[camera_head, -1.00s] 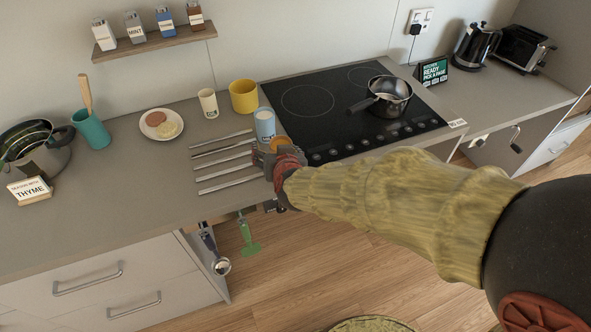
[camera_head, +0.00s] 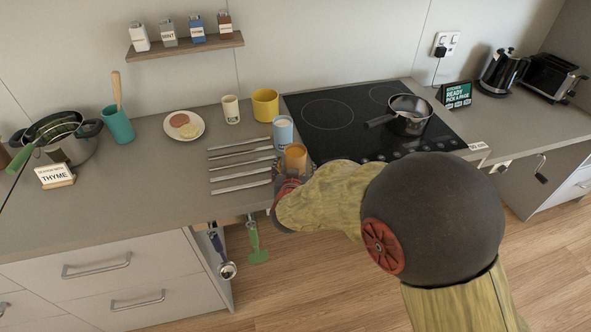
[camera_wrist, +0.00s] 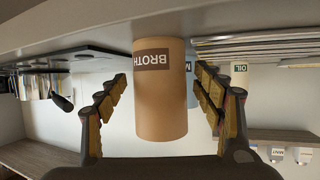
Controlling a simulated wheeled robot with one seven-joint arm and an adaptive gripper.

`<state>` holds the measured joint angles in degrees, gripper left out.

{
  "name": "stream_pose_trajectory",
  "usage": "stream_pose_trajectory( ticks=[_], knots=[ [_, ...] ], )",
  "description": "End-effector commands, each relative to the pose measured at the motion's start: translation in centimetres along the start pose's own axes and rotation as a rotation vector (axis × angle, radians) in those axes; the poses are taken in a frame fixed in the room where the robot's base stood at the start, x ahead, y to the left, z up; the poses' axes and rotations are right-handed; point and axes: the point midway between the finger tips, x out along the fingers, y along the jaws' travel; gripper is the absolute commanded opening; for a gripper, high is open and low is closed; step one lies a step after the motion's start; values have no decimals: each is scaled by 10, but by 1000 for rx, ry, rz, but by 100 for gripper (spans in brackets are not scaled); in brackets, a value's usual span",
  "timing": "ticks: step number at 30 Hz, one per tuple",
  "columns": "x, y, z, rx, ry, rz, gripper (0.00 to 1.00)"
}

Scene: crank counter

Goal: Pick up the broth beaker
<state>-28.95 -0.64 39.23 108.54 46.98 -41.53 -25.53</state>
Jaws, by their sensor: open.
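The broth beaker (camera_head: 295,157) is an orange-tan cylinder standing on the counter near the front left corner of the hob. In the wrist view, which is upside down, the beaker (camera_wrist: 160,95) shows its dark BROTH label. My gripper (camera_wrist: 160,105) is open, with one finger on each side of the beaker and a visible gap to both. In the head view my gripper (camera_head: 284,190) is at the counter's front edge, just in front of the beaker, and my arm hides part of it.
A light blue beaker (camera_head: 283,133) stands just behind the broth beaker. Several flat metal utensils (camera_head: 240,170) lie to its left. A yellow mug (camera_head: 265,104) and a white cup (camera_head: 231,109) stand farther back. The black hob (camera_head: 345,130) with a pan (camera_head: 408,116) is to the right.

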Motion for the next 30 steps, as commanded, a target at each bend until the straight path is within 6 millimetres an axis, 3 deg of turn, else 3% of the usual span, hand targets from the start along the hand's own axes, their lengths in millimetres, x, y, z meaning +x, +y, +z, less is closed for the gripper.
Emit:
stream_pose_trajectory(
  ticks=[3, 11, 30],
  knots=[
    [11, 0, 0, 1, 0, 0, 68],
    [12, 0, -2, 1, 1, -1, 68],
    [12, 0, -2, 1, 1, -1, 32]
  ],
)
